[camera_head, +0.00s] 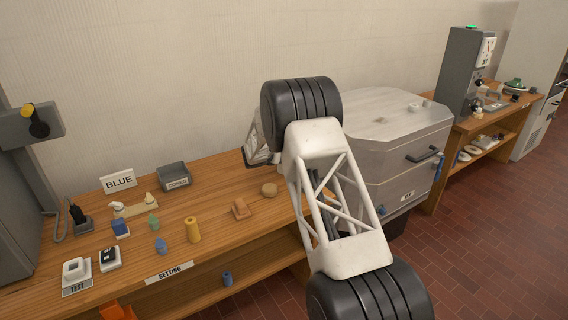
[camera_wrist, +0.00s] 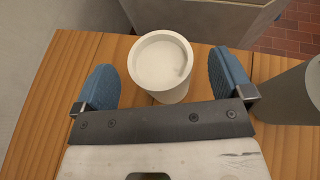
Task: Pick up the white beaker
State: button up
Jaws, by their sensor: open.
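The white beaker (camera_wrist: 163,66) stands upright on the wooden bench, its open round mouth facing my wrist camera. My gripper (camera_wrist: 162,72) is open, with one blue-padded finger left of the beaker and the other right of it. A gap shows on each side, wider on the right, so the fingers look apart from the beaker. How deep the fingers reach along its side is hard to tell.
A large metal cabinet (camera_head: 385,135) stands right of my arm. A grey rounded object (camera_wrist: 292,92) is close to the right finger.

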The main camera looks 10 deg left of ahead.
jog(key=shift+x, duration=1.3)
jog(key=c, duration=1.1)
